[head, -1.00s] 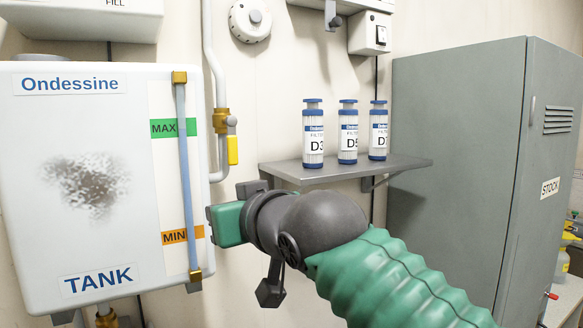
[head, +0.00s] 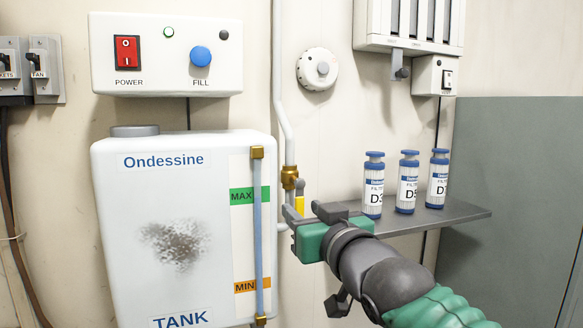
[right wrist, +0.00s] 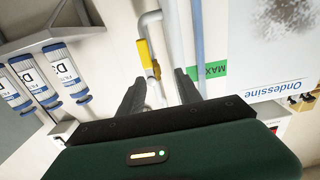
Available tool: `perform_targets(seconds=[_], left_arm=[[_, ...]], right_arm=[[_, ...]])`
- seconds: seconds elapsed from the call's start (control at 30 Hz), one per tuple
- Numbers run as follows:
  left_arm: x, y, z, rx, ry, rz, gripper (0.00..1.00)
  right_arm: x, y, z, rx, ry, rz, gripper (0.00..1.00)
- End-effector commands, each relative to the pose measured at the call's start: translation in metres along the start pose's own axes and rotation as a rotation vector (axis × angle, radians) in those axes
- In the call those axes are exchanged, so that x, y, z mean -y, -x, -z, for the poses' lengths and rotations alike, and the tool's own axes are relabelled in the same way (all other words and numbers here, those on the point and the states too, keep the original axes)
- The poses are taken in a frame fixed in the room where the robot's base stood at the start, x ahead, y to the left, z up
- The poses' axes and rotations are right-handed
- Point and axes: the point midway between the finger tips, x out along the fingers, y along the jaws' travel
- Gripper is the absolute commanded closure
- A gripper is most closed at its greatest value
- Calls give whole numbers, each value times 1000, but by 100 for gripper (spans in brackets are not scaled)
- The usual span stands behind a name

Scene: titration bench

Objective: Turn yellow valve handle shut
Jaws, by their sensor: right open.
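The yellow valve handle (head: 299,205) hangs downward from a brass valve (head: 289,178) on the white pipe, just right of the tank. My right gripper (head: 291,226) is at the handle's lower end in the head view and hides part of it. In the right wrist view the handle (right wrist: 145,54) shows whole, lying beyond the fingertips and nearer the left finger. My right gripper (right wrist: 161,75) is open, with nothing between its fingers that I can see it hold. Contact with the handle cannot be told. My left gripper is not in view.
The white Ondessine tank (head: 120,240) stands close left of the gripper, with a blue level tube (head: 257,220). A grey shelf (head: 455,214) with three filter bottles (head: 408,185) is close right. A control box (head: 165,82) is above the tank; a grey cabinet (head: 520,180) is far right.

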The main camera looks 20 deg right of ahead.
Motion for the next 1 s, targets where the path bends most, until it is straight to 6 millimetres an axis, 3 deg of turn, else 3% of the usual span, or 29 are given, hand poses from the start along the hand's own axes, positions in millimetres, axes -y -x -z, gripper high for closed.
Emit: perform_targets(seconds=[0.03, 0.13, 0.3, 0.5, 0.83, 1.0], left_arm=[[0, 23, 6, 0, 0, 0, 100], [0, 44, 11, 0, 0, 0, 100], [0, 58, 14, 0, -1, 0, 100], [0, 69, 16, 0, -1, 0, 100], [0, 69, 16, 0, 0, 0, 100], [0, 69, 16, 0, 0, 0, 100]], right_arm=[[-4, -2, 11, 5, -3, -8, 59], [-12, -7, 8, 6, -11, -19, 59], [-9, -54, 1, 5, -8, -14, 59], [-7, -85, 0, 3, -7, -12, 59], [-6, -88, -2, -1, -6, -11, 60], [-6, -89, -2, -1, -8, -10, 82]])
